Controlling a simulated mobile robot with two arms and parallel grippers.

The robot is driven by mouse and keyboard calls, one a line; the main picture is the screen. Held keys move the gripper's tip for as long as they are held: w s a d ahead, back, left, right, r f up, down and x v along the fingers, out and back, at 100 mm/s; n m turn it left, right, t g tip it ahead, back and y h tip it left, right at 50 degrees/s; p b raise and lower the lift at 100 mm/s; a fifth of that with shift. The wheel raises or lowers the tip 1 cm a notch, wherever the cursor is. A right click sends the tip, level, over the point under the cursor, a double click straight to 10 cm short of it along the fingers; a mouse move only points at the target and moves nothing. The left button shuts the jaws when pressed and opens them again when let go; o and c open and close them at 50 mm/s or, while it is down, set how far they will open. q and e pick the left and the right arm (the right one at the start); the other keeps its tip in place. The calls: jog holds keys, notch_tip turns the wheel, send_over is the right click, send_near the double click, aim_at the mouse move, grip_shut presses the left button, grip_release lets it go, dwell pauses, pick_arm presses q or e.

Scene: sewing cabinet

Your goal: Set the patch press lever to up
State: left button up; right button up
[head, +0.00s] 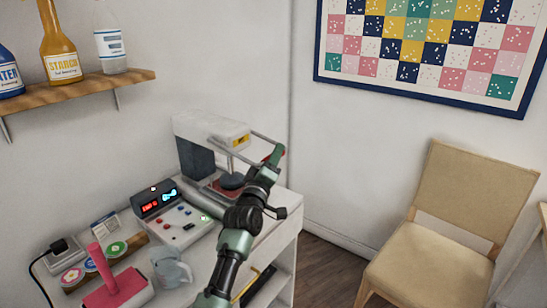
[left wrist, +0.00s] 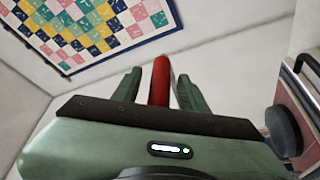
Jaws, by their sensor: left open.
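The patch press (head: 205,130) is a white machine with a dark column at the back of the white cabinet top. In the left wrist view the red handle (left wrist: 160,76) stands between the two open green fingers, with gaps showing on both sides. My right gripper is not in view.
A control box (head: 160,199) with lit displays and a button panel stand left of the press. A shelf (head: 100,94) holds bottles above. A chair (head: 445,220) stands right; floor between is clear.

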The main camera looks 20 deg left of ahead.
pick_arm(q)
grip_shut()
dwell(1.5)
